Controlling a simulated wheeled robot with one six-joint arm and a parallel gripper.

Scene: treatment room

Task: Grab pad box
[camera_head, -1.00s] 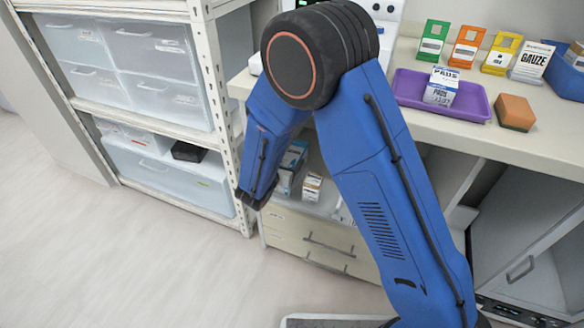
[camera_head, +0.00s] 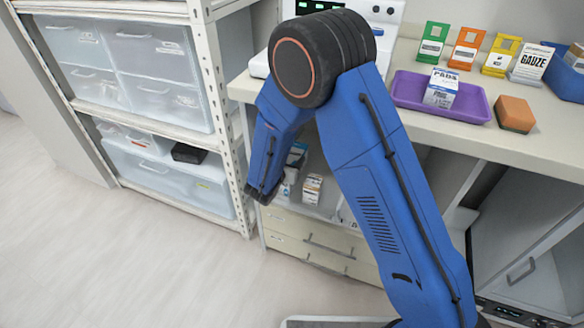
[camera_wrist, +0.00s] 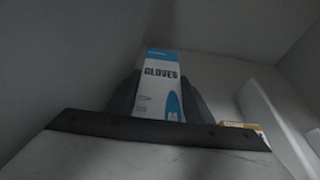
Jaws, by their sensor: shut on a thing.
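The pad box (camera_head: 441,88), white and blue with PADS lettering, stands in a purple tray (camera_head: 472,104) on the counter, well away from my gripper. In the wrist view my gripper (camera_wrist: 164,98) is shut on a white and blue box marked GLOVES (camera_wrist: 163,72), upright between the dark fingers. A blue and white box (camera_head: 296,158), likely the glove box, shows partly behind my arm in the space under the counter.
A small white and orange box (camera_head: 312,188) stands to the right under the counter; a similar box edge (camera_wrist: 240,126) shows in the wrist view. An orange-brown block (camera_head: 515,113) lies beside the tray. A shelf rack (camera_head: 217,90) with drawers stands left. The floor is clear.

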